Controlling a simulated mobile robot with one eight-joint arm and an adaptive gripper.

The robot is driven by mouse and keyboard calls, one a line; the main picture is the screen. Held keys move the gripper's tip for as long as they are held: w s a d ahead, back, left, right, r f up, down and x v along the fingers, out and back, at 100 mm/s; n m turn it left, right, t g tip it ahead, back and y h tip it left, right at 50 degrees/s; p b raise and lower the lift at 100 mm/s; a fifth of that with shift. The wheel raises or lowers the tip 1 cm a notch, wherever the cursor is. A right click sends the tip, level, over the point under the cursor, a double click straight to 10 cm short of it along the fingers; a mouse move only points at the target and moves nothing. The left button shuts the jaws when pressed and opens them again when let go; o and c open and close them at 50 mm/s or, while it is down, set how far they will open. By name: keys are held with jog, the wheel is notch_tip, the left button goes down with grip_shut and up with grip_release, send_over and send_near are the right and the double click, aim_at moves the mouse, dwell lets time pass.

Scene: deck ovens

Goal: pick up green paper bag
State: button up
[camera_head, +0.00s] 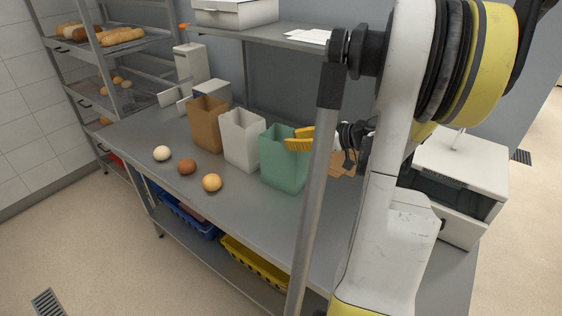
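The green paper bag (283,168) stands upright and open-topped on the grey steel table, at the right end of a row of three bags. My gripper (298,139) is at the bag's upper right edge, its yellow fingers pointing left and overlapping the rim in the picture. I cannot tell whether the fingers touch the bag or lie on both sides of its wall. A grey pole and my arm hide part of the gripper, so its opening is unclear.
A white bag (242,140) and a brown bag (208,124) stand left of the green one. Three round buns, one of them here (212,182), lie in front. A shelf (262,36) overhangs the table's back. A white machine (458,170) stands right.

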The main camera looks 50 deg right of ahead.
jog(key=b, duration=0.2)
send_over(277, 160)
notch_tip(277, 160, down, 3)
jog(key=shift+d+r, duration=0.1)
grip_shut()
